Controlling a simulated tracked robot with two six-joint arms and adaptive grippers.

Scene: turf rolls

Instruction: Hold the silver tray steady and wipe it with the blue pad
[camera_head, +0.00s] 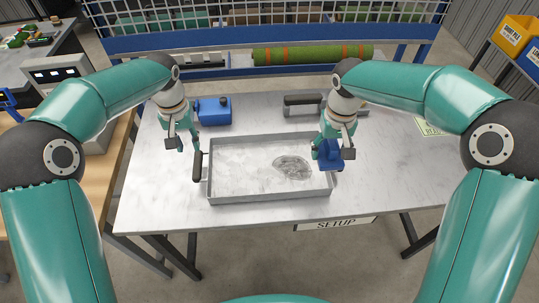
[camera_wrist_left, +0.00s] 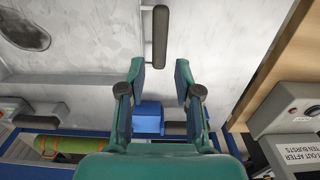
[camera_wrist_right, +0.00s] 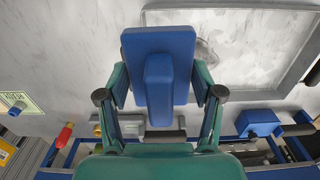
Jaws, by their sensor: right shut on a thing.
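The silver tray (camera_head: 265,198) lies on the table, with a dark handle (camera_head: 197,166) on its left side. A grey smudge (camera_head: 292,167) marks the right half of its floor. My left gripper (camera_head: 188,146) is open above and beside the handle. In the left wrist view the handle (camera_wrist_left: 161,35) shows ahead of the parted fingertips (camera_wrist_left: 161,75), with nothing held. My right gripper (camera_head: 333,146) is shut on the grip of the blue pad (camera_head: 330,160) over the tray's right edge. The right wrist view shows the pad (camera_wrist_right: 130,45) between the fingers; contact with the tray cannot be told.
A blue box (camera_head: 215,111) stands behind the tray at the left. A grey item with a dark handle (camera_head: 300,101) lies behind the tray. A rack with a green roll (camera_head: 312,55) runs along the table's back.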

